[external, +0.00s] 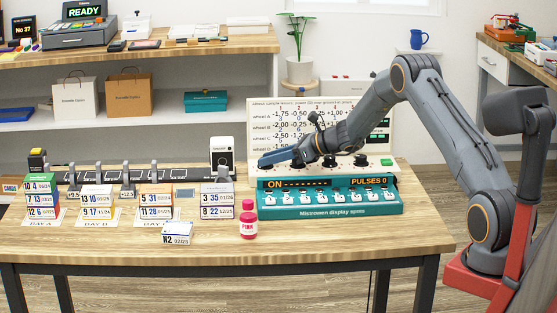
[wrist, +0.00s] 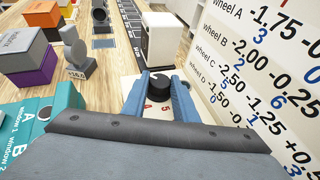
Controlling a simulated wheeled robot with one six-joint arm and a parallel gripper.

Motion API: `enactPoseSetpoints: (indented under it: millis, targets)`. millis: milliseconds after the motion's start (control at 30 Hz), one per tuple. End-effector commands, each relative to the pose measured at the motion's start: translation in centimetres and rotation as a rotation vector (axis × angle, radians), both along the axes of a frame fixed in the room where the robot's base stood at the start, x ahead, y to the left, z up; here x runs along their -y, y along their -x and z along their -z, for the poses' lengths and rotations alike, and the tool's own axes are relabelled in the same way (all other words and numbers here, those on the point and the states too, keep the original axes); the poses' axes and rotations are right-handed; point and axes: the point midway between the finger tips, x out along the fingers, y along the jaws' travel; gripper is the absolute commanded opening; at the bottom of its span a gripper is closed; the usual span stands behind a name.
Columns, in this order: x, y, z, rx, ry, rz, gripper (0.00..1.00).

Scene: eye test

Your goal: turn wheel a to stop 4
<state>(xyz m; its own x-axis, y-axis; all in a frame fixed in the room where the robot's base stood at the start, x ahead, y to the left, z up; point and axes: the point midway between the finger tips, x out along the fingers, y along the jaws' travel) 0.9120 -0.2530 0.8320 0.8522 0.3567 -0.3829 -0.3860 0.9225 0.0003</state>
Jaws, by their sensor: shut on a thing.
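The teal device (external: 330,208) stands at the right of the table, with a row of dark knobs on its pale top panel. Its display (external: 324,183) reads ON with dashes and PULSES 0. My gripper (external: 276,158) is over the leftmost knob, which it mostly hides in the external view. In the wrist view my blue fingers (wrist: 158,78) are shut on this black knob (wrist: 159,84), one on each side. The digits 4 and 5 show on the plate below it; I cannot read its setting. A chart (wrist: 262,70) listing wheels A to D stands behind.
A white box (wrist: 161,42) stands just beyond the knob. A pink bottle (external: 248,220) stands in front of the device's left end. Stacked labelled boxes (external: 156,205) fill the table's left part. The front right of the table is clear.

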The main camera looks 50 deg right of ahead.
Motion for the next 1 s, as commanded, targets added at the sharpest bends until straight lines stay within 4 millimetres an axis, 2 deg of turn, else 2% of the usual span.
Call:
enactPoseSetpoints:
  millis: [167,600,1000]
  targets:
    - [0.22,-0.28,0.04,0.008,0.001,-0.054,0.04]
    - [0.59,-0.71,0.08,0.010,0.002,-0.326,0.04]
    - [0.62,-0.48,-0.22,0.003,0.002,-0.385,0.04]
